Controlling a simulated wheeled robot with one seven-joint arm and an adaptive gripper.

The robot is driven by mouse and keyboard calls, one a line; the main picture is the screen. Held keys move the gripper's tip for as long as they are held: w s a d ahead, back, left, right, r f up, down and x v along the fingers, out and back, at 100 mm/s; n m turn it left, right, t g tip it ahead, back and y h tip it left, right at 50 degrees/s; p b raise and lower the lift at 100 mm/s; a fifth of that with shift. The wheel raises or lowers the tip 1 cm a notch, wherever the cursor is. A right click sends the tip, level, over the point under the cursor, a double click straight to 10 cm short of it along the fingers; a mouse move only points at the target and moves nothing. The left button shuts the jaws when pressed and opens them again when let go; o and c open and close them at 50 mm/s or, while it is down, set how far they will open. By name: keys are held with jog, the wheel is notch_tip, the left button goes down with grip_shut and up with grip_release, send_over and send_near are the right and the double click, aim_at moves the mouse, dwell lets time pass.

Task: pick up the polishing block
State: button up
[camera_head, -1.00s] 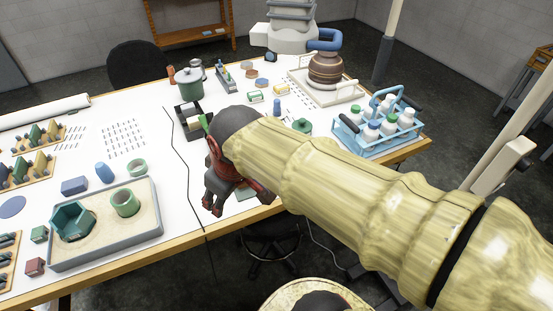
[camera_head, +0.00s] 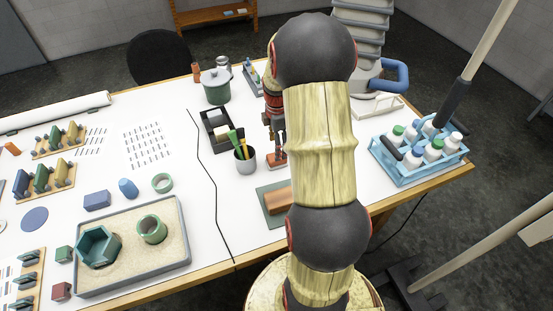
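My gripper (camera_head: 276,140) points down over the white table, right of the cup of brushes, partly hidden behind my arm. A small reddish block (camera_head: 276,162) with a pale strip lies just below its fingertips; I cannot tell whether they touch it. A brown block (camera_head: 278,201) lies on a green mat (camera_head: 268,210) near the table's front edge, its right end hidden by my arm. I cannot tell for sure which of these two is the polishing block. The finger gap is too small and covered to read.
A grey cup with brushes (camera_head: 245,160) and a black tray (camera_head: 214,128) stand just left of my gripper. A blue bottle rack (camera_head: 420,160) is at the right, a sand tray (camera_head: 180,262) at the front left. My arm hides part of the table's right side.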

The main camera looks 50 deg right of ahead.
notch_tip(320, 180, down, 7)
jog(key=shift+s+d+f+b, duration=0.1)
jog(key=shift+s+b, duration=0.05)
jog(key=shift+b, duration=0.2)
jog(key=shift+c, duration=0.4)
jog(key=c, duration=1.1)
jog(key=shift+c, duration=0.5)
